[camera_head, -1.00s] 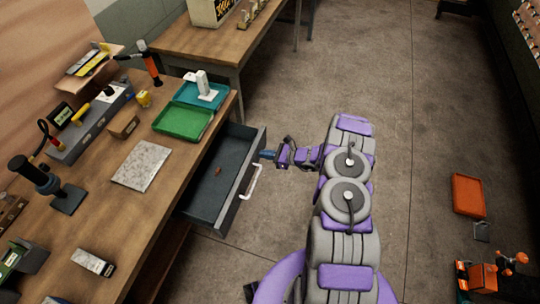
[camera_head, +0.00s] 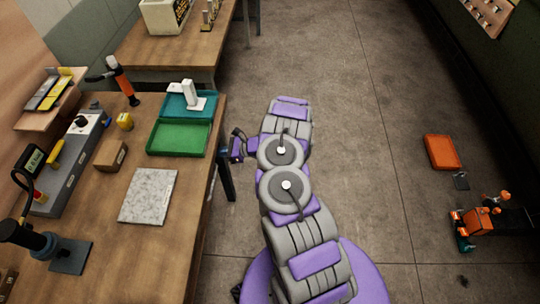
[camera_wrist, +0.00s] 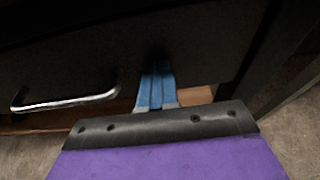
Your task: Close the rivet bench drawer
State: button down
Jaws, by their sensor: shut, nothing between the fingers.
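The rivet bench drawer's dark front (camera_head: 228,180) shows as a narrow strip beside the wooden bench's right edge in the head view. Its inside is out of sight there. In the wrist view the dark drawer front (camera_wrist: 75,60) fills the upper part, with its pale metal handle (camera_wrist: 65,101) at left. My gripper (camera_wrist: 155,86) is shut and empty. Its blue fingers point at the drawer front, to the right of the handle; they look to be at or very near it. In the head view my gripper (camera_head: 224,153) is at the far end of the drawer front, partly hidden.
The bench top (camera_head: 150,245) holds a green tray (camera_head: 180,138), a teal tray (camera_head: 180,105), a grey slab (camera_head: 148,196) and tools. A second table (camera_head: 190,45) stands behind. Open floor (camera_head: 350,120) lies to the right, with an orange tray (camera_head: 441,152) farther off.

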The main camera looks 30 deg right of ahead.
jog(key=shift+w+r, duration=0.15)
jog(key=shift+w, duration=0.1)
jog(key=shift+a, duration=0.2)
jog(key=f+p+v, duration=0.1)
jog(key=p+v, duration=0.2)
jog(key=v, duration=1.1)
jog(key=shift+s+d+f, duration=0.2)
jog(key=shift+f, duration=0.15)
